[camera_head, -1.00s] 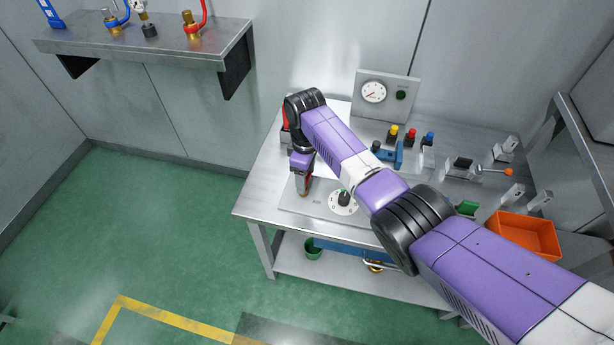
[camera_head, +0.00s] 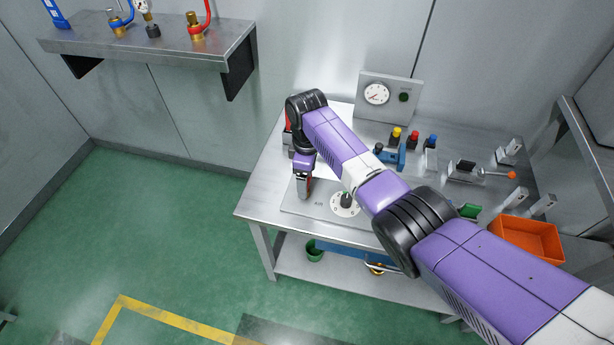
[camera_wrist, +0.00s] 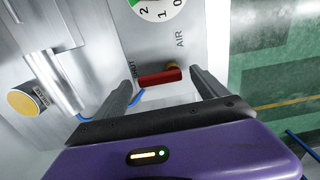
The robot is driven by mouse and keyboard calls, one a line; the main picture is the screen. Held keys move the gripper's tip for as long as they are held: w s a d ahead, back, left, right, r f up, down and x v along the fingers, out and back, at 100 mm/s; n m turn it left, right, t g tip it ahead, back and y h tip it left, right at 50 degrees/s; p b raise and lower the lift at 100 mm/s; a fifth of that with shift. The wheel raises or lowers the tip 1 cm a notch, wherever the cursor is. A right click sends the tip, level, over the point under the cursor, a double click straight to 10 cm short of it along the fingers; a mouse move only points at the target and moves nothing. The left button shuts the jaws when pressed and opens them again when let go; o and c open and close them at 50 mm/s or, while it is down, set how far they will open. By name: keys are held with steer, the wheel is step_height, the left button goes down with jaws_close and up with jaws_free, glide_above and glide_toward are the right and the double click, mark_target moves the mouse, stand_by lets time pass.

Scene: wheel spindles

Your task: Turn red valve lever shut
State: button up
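The red valve lever (camera_wrist: 160,77) lies across the wrist view, with a brass fitting at its right end, beside the "AIR" and "SHUT" lettering on the grey panel (camera_wrist: 180,18). My gripper (camera_wrist: 163,82) is open, with one dark finger to the left of the lever and one to the right. I cannot tell whether either finger touches it. In the head view my gripper (camera_head: 303,188) points down at the left end of the panel and mostly hides the lever.
A white numbered dial with a black knob (camera_head: 346,201) sits just right of my gripper. Coloured buttons (camera_head: 413,138), a gauge board (camera_head: 388,97) and an orange bin (camera_head: 527,238) share the metal table (camera_head: 262,197). A wall shelf (camera_head: 150,45) is at upper left.

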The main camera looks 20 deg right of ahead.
steer(key=shift+r, duration=0.1)
step_height(320, 180, up, 8)
steer(key=shift+f, duration=0.2)
stand_by(0.4)
stand_by(0.3)
